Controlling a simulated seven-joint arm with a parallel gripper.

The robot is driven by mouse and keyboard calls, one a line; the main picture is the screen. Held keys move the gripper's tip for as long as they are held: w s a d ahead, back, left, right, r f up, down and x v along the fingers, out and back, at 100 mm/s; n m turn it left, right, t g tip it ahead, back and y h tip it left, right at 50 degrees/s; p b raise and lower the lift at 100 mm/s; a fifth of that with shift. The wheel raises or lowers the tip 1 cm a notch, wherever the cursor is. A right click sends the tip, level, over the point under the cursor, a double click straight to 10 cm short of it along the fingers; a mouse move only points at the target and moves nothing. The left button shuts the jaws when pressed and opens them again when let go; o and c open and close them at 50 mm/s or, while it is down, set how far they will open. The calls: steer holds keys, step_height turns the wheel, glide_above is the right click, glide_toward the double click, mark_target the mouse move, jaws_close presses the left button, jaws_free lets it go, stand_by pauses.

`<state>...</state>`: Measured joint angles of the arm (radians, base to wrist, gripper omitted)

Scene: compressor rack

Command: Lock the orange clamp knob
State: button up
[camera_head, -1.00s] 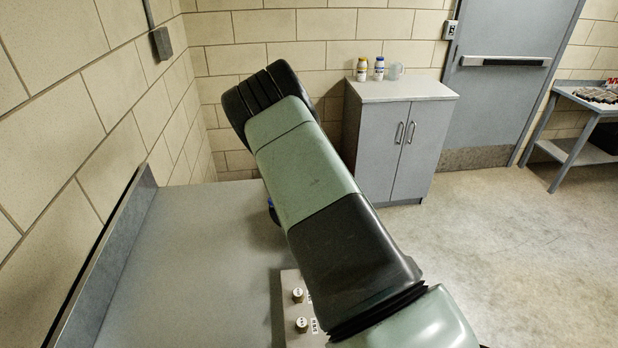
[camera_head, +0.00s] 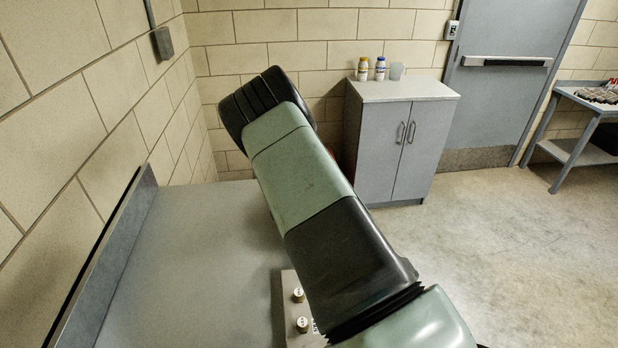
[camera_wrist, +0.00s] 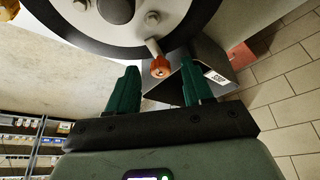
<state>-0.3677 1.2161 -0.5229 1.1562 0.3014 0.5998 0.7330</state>
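The orange clamp knob (camera_wrist: 160,69) shows in the wrist view, at the end of a short pale stem below a round white disc (camera_wrist: 105,18) with a dark rim. My gripper (camera_wrist: 158,88) has two green fingers, spread apart and empty. The knob appears between the fingertips in the picture, beyond them; I cannot tell whether anything touches. In the head view my arm covers the middle, and the gripper and knob are hidden behind it.
A grey bench (camera_head: 190,270) carries a plate with brass-coloured knobs (camera_head: 302,324). A dark bracket with a label (camera_wrist: 200,72) sits beside the orange knob. A grey cabinet (camera_head: 400,150) with bottles on top stands behind; shelving (camera_wrist: 30,135) shows lower left in the wrist view.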

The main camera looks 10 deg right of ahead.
steer(key=v, duration=1.1)
steer(key=s+d+r+n+y, duration=0.2)
steer(key=s+r, duration=0.8)
steer(key=r, duration=0.1)
steer(key=s+d+r+n+y, duration=0.1)
steer(key=s+d+r+y, duration=0.1)
steer(key=s+r, duration=0.9)
steer(key=s+r+n+t, duration=0.1)
steer(key=s+n, duration=0.2)
steer(key=s, duration=0.8)
steer(key=s+r+n+t+h, duration=0.1)
steer(key=s+r+n, duration=0.1)
steer(key=s, duration=0.9)
steer(key=shift+s+a+r+n, duration=0.2)
steer(key=shift+s+r+n, duration=0.1)
steer(key=shift+s+n, duration=0.1)
